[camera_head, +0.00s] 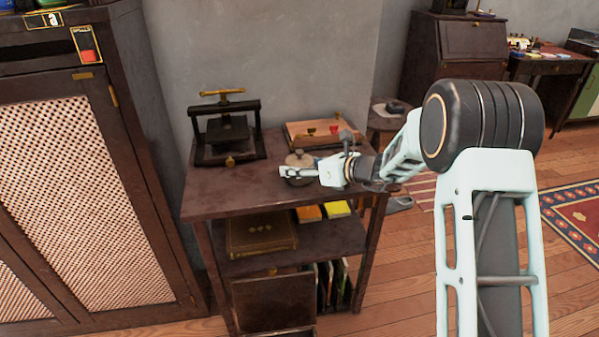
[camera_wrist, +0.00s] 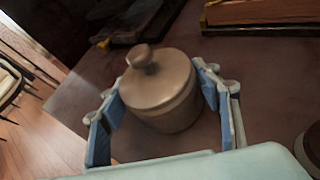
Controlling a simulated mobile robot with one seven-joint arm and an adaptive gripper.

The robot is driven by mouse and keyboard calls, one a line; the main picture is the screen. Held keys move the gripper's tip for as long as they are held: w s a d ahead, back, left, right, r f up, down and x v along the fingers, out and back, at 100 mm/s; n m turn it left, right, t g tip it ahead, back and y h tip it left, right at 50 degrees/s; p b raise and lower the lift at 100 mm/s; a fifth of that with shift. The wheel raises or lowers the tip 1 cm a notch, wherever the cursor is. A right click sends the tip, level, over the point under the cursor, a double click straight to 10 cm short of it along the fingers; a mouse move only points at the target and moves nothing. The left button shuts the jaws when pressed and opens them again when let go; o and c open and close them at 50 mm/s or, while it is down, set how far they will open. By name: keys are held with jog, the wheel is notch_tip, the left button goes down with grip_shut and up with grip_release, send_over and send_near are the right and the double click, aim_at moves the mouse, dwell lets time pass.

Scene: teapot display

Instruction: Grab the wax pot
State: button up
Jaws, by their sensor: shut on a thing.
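The wax pot (camera_wrist: 160,88) is a small round brown pot with a knobbed lid. It is upright in the wrist view, between the blue-padded fingers of my gripper (camera_wrist: 158,100). In the head view the wax pot (camera_head: 299,158) shows on the dark wooden stand, partly hidden behind my gripper (camera_head: 296,174). My gripper reaches in from the right and is shut on the pot's sides. The pot appears to rest on the tabletop; its base is partly hidden, so I cannot tell whether it touches.
A book press (camera_head: 227,132) stands at the back left of the stand (camera_head: 225,188). A wooden tray (camera_head: 318,132) lies behind the pot. A dark round object (camera_wrist: 312,148) shows at the wrist view's right edge. A cabinet (camera_head: 90,190) stands left. The tabletop's front left is clear.

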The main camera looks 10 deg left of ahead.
jog(key=shift+r, duration=0.1)
jog(key=c, duration=0.6)
jog(key=shift+r, duration=0.1)
